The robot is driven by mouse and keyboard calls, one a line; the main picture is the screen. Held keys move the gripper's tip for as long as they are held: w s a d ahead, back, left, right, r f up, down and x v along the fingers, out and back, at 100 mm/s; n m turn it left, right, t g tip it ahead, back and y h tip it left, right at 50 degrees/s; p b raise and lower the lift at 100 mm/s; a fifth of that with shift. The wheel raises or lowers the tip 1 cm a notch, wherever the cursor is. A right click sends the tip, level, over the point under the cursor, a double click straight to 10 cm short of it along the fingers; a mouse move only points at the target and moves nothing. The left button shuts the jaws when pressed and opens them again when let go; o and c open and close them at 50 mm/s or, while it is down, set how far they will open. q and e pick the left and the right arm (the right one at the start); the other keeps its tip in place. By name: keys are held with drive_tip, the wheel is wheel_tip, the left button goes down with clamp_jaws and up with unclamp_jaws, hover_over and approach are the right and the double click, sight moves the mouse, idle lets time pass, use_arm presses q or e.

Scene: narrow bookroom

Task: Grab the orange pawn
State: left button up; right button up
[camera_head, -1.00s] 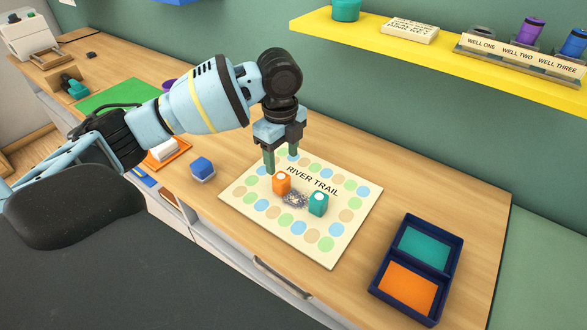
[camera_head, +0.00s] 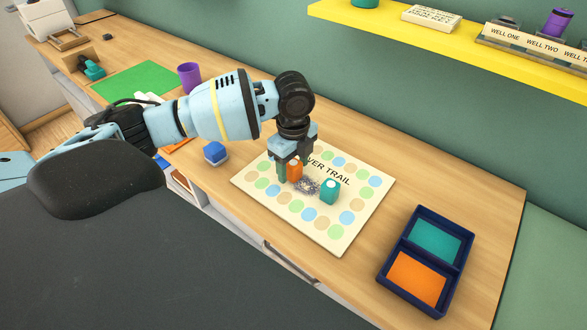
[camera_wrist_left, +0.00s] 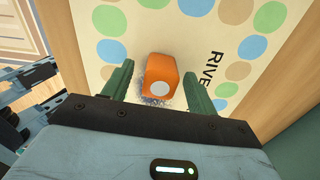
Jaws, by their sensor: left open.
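The orange pawn (camera_head: 295,170) is a small orange block with a white dot on top. It stands on the River Trail game board (camera_head: 348,216). My left gripper (camera_head: 290,176) is down at the pawn, open, with its green fingers on either side of it. In the left wrist view the orange pawn (camera_wrist_left: 161,76) sits between the two open fingertips (camera_wrist_left: 158,85), with a gap on each side. A teal pawn (camera_head: 329,191) stands on the board to the right of the orange one.
A navy tray (camera_head: 388,268) with a teal and an orange compartment lies right of the board. A blue block (camera_head: 215,152) and a purple cup (camera_head: 190,76) stand to the left. A yellow shelf (camera_head: 430,42) runs above the back of the desk.

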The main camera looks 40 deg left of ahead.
use_arm(q)
drive_tip(key=shift+f, duration=0.3)
drive_tip(key=shift+c, duration=0.5)
drive_tip(key=c, duration=1)
drive_tip(key=shift+o, duration=0.2)
drive_tip(key=shift+r, duration=0.15)
